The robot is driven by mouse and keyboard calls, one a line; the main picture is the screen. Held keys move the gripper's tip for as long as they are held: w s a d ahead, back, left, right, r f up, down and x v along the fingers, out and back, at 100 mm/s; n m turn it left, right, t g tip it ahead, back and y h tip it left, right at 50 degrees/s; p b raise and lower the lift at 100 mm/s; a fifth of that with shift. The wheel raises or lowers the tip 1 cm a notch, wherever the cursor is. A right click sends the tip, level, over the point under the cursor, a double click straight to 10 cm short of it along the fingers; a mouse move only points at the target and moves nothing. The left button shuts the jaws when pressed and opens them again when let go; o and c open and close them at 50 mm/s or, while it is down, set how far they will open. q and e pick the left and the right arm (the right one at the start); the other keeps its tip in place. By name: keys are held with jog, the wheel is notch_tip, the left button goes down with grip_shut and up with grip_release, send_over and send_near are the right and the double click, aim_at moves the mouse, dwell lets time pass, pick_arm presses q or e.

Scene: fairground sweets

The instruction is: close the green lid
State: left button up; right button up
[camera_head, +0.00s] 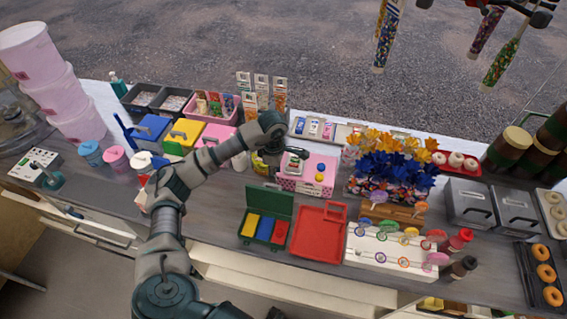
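A small green box (243,238) stands on the counter near its front edge, with blue, yellow and red pieces inside. Its green lid (269,202) stands raised at the back of the box, so the box is open. My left arm comes in from the lower left and bends to the right over the counter. My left gripper (268,161) is behind and above the lid, apart from it, near a pink box. Its fingers are small and dark, and I cannot tell whether they are open. My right gripper is not in view.
A red tray (318,251) lies open right of the green box. A white lollipop stand (362,252) is further right. The pink box (313,186) stands behind. Blue and yellow bins (186,133) are back left. Bare counter lies left of the green box.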

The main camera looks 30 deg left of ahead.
aim_at(272, 187)
pick_arm(q)
jog(key=shift+a+f, duration=0.1)
jog(key=shift+f, duration=0.35)
jog(key=f+b, duration=0.1)
jog(key=f, duration=0.1)
jog(key=f+b, duration=0.1)
jog(key=s+a+f+b, duration=0.1)
jog(key=f+b, duration=0.1)
jog(key=shift+s+f, duration=0.1)
jog(key=shift+f, duration=0.2)
jog(key=shift+w+d+f+b, duration=0.15)
jog(key=shift+f+b, duration=0.15)
jog(key=shift+f, duration=0.25)
jog(key=shift+w+f+b, duration=0.15)
jog(key=shift+f+b, duration=0.15)
jog(key=shift+f, duration=0.45)
jog(key=shift+s, duration=0.2)
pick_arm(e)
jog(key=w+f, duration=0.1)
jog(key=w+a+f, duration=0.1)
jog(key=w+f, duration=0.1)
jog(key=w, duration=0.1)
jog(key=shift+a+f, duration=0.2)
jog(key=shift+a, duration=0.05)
pick_arm(q)
jog(key=o, duration=0.5)
jog(key=shift+w+f, duration=0.1)
